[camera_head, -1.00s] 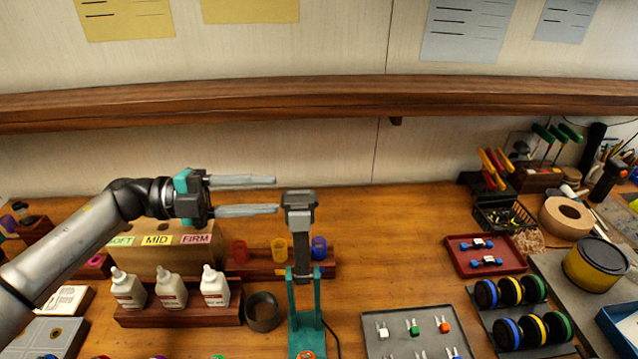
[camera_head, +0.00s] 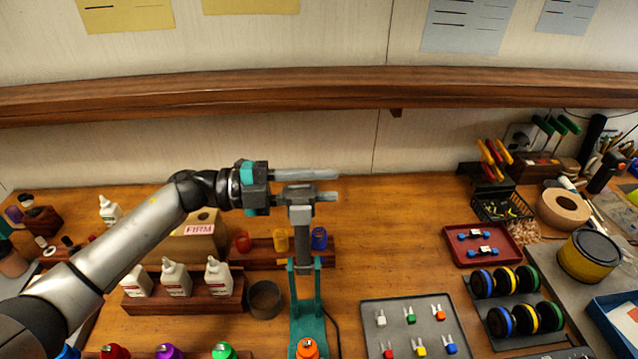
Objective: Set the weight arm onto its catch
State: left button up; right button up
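The weight arm (camera_head: 301,238) stands upright on a teal stand (camera_head: 306,318), with a grey block-shaped weight (camera_head: 299,193) at its top. I cannot make out the catch for certain. My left gripper (camera_head: 338,185) comes in from the left with its fingers pointing right, one above the other and apart. The upper finger passes above the weight in the picture. The lower finger runs at the weight's height, and its tip shows on the weight's right side. I cannot tell whether it touches the weight. Nothing is held. My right gripper is out of view.
A wooden rack of white bottles (camera_head: 217,277) and a dark round cup (camera_head: 264,299) stand left of the stand. Coloured cups (camera_head: 280,239) sit in a holder behind it. A grey tray (camera_head: 455,308) of small parts lies at right.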

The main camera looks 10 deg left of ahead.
pick_arm(q)
jog(key=c, duration=0.4)
grip_shut()
jog(key=shift+r, duration=0.15)
dwell(0.5)
